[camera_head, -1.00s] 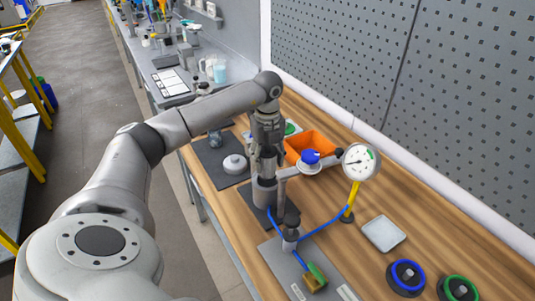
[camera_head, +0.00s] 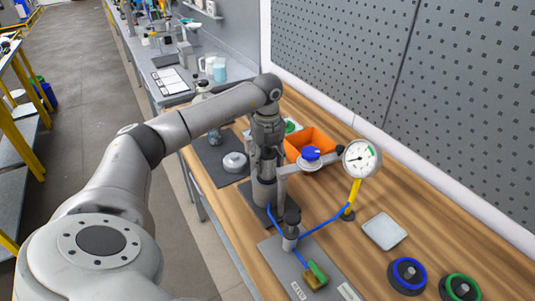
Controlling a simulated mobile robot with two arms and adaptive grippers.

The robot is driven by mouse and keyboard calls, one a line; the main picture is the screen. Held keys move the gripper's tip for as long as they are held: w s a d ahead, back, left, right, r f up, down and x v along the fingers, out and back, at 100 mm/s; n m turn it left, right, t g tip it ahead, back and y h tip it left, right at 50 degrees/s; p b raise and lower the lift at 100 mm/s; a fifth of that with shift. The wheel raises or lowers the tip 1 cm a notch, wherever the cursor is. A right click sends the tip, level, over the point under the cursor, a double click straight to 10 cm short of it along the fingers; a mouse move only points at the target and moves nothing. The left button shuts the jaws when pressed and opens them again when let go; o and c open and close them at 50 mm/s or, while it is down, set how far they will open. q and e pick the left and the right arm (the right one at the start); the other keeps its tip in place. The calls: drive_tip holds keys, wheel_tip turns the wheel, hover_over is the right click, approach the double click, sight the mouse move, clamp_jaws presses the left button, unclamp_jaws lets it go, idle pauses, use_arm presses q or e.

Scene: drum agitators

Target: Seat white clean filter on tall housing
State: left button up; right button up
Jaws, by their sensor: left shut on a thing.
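My left gripper (camera_head: 266,168) points down at the top of the upright grey cylinder, which looks like the tall housing (camera_head: 265,194). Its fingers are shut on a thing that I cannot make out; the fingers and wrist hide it. Whether that thing touches the housing top cannot be told. A round whitish part with a small knob (camera_head: 235,162) lies on a dark mat (camera_head: 215,157) to the left. I cannot tell whether it is a filter or a lid. My right gripper is not in view.
Right of the gripper stand an orange bin (camera_head: 312,138), a blue-topped white part (camera_head: 310,157) and a dial gauge (camera_head: 361,158) on a yellow post. A blue hose runs in front.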

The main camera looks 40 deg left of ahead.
use_arm(q)
drive_tip(key=shift+f+b, duration=1.05)
drive_tip(key=shift+f, duration=0.7)
drive_tip(key=shift+f, duration=0.2)
idle(0.3)
drive_tip(key=shift+f, duration=0.1)
drive_tip(key=shift+f, duration=0.1)
idle(0.6)
drive_tip(key=o, duration=1.2)
drive_tip(key=shift+c, duration=0.2)
wheel_tip(320, 180, up, 12)
